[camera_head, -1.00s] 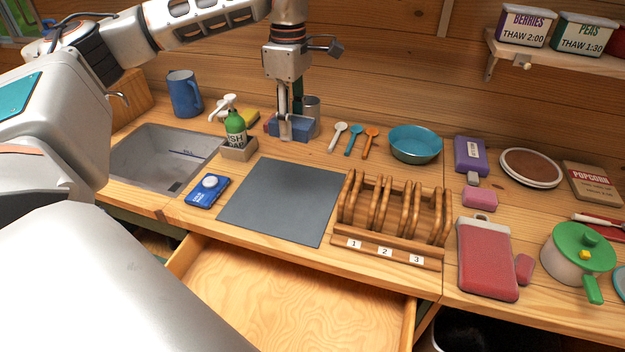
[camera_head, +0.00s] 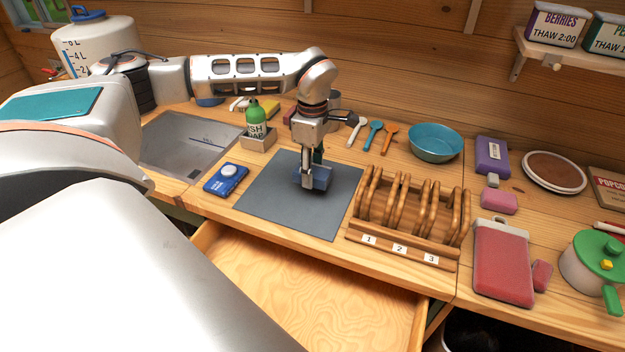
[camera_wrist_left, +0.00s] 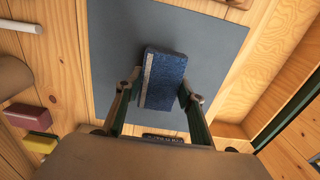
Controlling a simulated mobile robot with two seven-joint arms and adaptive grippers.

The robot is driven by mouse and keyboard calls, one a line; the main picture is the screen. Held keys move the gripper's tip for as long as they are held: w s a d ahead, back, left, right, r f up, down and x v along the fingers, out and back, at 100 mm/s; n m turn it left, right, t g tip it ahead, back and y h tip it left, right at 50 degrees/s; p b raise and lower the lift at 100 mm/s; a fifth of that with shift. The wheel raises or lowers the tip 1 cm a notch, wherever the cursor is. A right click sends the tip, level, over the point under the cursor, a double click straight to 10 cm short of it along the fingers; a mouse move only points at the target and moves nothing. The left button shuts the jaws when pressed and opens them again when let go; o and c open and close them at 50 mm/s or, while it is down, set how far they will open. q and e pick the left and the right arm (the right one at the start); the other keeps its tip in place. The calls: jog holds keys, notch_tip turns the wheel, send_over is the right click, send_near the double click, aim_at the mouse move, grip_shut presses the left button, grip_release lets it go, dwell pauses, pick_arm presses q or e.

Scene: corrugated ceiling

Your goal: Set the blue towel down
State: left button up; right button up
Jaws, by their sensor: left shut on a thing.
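The blue towel (camera_head: 318,178) is a small folded block between the fingers of my left gripper (camera_head: 308,180). It is over the upper right part of the dark grey mat (camera_head: 275,205). In the left wrist view the towel (camera_wrist_left: 163,80) shows a pale edge on its left side, and my left gripper's fingers (camera_wrist_left: 160,98) close on both sides of it. The mat (camera_wrist_left: 215,45) lies behind it there. Whether the towel touches the mat is hard to tell. My right gripper is not in view.
A wooden rack (camera_head: 410,215) with numbered slots stands just right of the mat. A blue device (camera_head: 226,179) lies left of it, near the sink (camera_head: 185,145). A soap bottle (camera_head: 256,125) stands behind. An open drawer (camera_head: 310,285) juts out in front.

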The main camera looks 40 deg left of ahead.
pick_arm(q)
jog(key=shift+f, duration=1.75)
jog(key=shift+f, duration=0.15)
jog(key=o, duration=1.1)
notch_tip(320, 180, up, 12)
jog(key=shift+r, duration=0.2)
jog(key=shift+s+f, duration=0.1)
jog(key=shift+s, duration=0.05)
